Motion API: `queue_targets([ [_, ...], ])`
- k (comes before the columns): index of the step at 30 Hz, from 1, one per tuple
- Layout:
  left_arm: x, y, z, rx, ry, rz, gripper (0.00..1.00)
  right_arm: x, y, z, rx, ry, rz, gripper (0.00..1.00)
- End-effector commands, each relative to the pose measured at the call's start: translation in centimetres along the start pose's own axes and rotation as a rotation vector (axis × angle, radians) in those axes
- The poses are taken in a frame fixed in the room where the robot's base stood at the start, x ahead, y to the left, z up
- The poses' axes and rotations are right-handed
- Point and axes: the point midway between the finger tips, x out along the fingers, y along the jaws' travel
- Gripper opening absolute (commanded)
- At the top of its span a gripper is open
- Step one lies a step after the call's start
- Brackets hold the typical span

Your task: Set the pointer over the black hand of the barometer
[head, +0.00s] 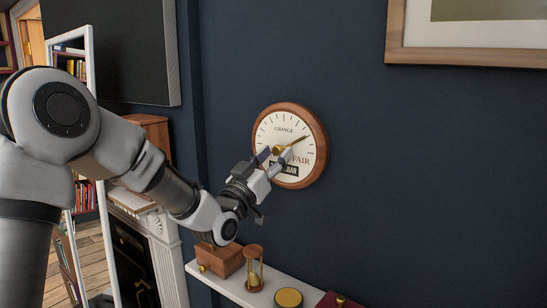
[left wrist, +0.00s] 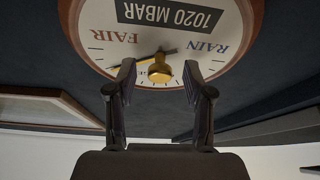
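The round wooden-rimmed barometer (head: 318,118) hangs on the dark blue wall. Its white dial also shows upside down in the left wrist view (left wrist: 215,62). A brass knob (left wrist: 160,72) stands out at the dial's centre. A thin brass pointer (left wrist: 118,67) reaches left from it in the wrist view, towards FAIR. Dark parts of a hand (left wrist: 168,52) show close by; how far the two overlap is hard to tell. My left gripper (left wrist: 158,74) is open, with one finger on each side of the knob and apparently apart from it. My right gripper is out of view.
A white shelf (head: 232,285) below holds a wooden box (head: 220,259), an hourglass (head: 254,270) and a round brass item (head: 288,298). A framed picture (head: 460,57) hangs at upper right. The wall between is clear.

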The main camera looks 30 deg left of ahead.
Motion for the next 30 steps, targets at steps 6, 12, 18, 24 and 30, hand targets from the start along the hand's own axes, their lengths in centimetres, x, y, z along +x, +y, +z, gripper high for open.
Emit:
queue_targets([
  [6, -1.3, -0.1, 0.0, -0.001, -0.001, -0.001, 0.52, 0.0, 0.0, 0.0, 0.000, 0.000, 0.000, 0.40],
  [12, -6.1, -0.1, 0.1, -0.008, -0.002, -0.003, 0.52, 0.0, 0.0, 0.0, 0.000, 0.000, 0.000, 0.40],
  [18, -10.6, -0.1, 0.1, -0.006, -0.001, -0.003, 0.52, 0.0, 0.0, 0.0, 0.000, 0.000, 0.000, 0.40],
  [24, -12.0, 0.0, 0.1, 0.000, 0.000, 0.000, 0.52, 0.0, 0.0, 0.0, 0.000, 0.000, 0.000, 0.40],
  [30, -12.0, 0.0, 0.1, 0.000, -0.001, 0.000, 0.52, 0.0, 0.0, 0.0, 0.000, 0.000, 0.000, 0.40],
])
